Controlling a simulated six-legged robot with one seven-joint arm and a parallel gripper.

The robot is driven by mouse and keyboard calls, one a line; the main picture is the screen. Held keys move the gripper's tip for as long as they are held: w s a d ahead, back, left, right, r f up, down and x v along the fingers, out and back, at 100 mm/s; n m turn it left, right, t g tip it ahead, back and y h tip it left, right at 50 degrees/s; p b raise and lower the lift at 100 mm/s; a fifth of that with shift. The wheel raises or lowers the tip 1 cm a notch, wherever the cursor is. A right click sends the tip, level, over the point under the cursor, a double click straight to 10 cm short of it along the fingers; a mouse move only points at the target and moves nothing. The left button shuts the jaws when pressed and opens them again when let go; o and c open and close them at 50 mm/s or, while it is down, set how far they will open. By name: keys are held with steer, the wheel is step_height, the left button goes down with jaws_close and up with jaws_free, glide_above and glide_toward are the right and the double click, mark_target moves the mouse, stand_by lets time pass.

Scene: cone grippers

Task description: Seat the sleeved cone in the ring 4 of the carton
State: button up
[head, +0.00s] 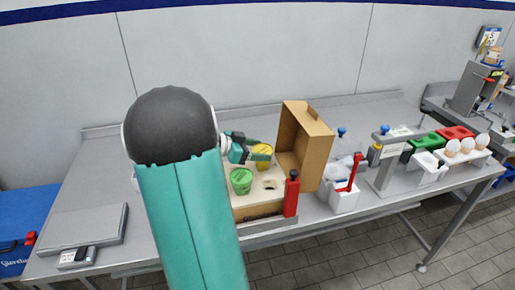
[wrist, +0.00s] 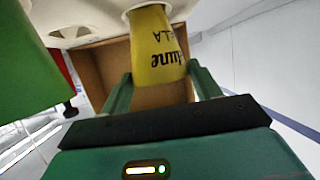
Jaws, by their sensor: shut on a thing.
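My gripper (head: 249,152) is shut on a yellow sleeved cone (head: 263,151), over the back of the carton. In the wrist view the yellow cone (wrist: 158,50), with dark lettering on its sleeve, stands between my two fingers (wrist: 160,82). Its far end meets the white ring panel (wrist: 88,12) at the top; I cannot tell how deep it sits or which ring it is at. The brown carton (head: 245,213) has a pale top panel with an empty ring (head: 269,185) at front right. A green cone (head: 241,181) stands in the panel at front left.
The carton's tall brown lid (head: 318,148) stands open at the right. A white bin with a red handle (head: 345,196) is further right. A flat scale (head: 85,232) lies at left.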

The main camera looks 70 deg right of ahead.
steer(key=shift+f, duration=0.45)
steer(key=o, duration=1.1)
steer(key=shift+w, duration=0.1)
steer(key=v, duration=1.3)
steer(key=shift+w+a+r, duration=0.2)
steer(key=shift+r, duration=0.05)
